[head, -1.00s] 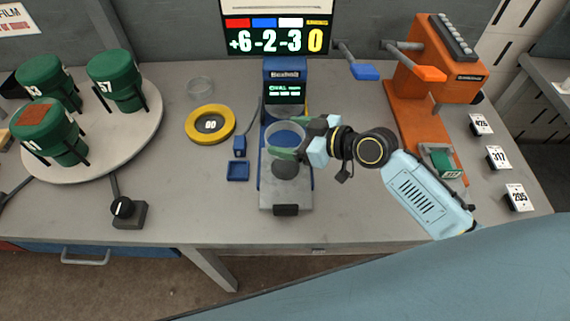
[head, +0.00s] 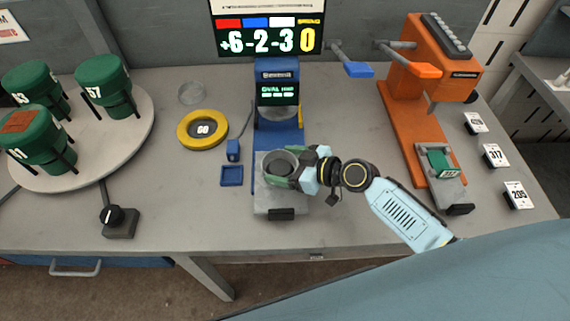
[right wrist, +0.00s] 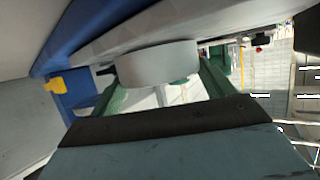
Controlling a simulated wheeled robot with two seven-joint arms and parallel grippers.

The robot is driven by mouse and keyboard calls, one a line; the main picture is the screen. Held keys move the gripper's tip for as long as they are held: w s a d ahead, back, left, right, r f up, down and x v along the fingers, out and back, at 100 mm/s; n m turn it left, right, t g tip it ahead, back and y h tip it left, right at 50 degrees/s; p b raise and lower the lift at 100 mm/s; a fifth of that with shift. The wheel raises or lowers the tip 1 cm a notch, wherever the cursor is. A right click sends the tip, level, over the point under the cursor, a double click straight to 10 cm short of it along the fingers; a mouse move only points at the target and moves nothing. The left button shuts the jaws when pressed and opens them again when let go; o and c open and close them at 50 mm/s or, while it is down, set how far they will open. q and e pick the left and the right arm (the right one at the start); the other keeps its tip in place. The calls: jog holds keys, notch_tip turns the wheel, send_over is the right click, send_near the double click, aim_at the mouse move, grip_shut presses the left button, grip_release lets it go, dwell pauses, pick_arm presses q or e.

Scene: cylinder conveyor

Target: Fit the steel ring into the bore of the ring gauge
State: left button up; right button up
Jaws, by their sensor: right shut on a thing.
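The steel ring (head: 267,153) is held by my right gripper (head: 284,170) above or around the dark round seat on the grey plate of the blue measuring stand (head: 283,213). In the right wrist view the grey ring (right wrist: 157,66) sits between the green fingers, which are shut on it. I cannot tell whether the ring touches the plate. The ring gauge (head: 181,134) is a yellow ring marked GO, lying flat on the bench left of the stand, apart from my gripper. My left gripper is not in view.
A round platform (head: 127,150) with several green canisters stands at the left. A small blue tray (head: 231,176), a black knob box (head: 119,221) and a clear ring (head: 192,93) lie on the bench. An orange press (head: 412,130) and numbered tags stand at the right. A score display (head: 267,38) is behind.

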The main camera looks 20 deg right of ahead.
jog(key=shift+r, duration=0.1)
jog(key=o, duration=1.1)
